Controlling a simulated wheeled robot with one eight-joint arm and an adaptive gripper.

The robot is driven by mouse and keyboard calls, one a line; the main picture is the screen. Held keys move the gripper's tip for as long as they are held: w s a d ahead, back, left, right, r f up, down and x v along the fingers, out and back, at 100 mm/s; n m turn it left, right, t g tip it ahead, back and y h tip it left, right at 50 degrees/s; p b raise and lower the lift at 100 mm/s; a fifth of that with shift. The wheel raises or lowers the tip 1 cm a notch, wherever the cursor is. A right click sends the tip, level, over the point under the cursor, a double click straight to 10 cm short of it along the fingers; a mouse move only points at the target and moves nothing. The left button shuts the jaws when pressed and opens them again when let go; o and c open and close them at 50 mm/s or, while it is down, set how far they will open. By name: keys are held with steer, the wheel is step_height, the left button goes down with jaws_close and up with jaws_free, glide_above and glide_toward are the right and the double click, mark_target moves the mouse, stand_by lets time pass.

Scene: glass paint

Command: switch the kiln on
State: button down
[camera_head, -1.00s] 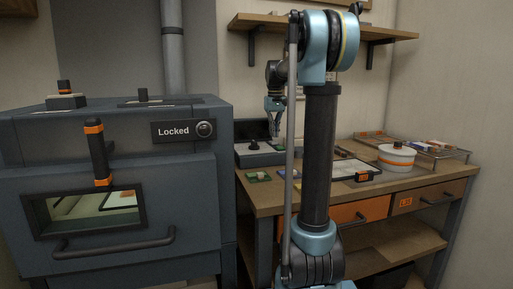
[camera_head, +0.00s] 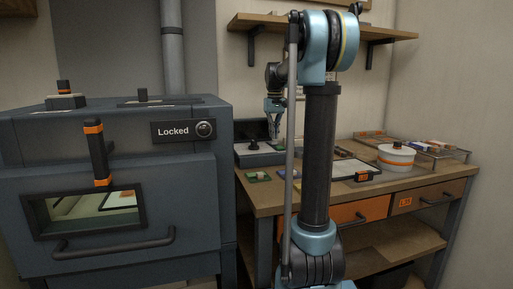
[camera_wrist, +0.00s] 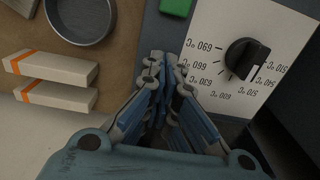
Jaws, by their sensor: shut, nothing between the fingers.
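The kiln (camera_head: 190,185) is the large dark blue-grey cabinet at the left of the head view. A green block or button (camera_wrist: 176,7) shows at the top edge. My gripper (camera_wrist: 164,62) is shut and empty, over the box area left of the knob; the height gap is unclear.
On the bench (camera_head: 345,193) are several small colored pieces, a framed tray, a white lidded pot (camera_head: 397,158) and a wire tray (camera_head: 440,152). The wrist view shows a round grey dish (camera_wrist: 81,18) and orange-striped blocks (camera_wrist: 58,68) left of my gripper. A shelf (camera_head: 320,27) hangs above.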

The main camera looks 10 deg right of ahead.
steer(key=shift+f, duration=1.05)
stand_by(1.2)
steer(key=shift+r, duration=3.5)
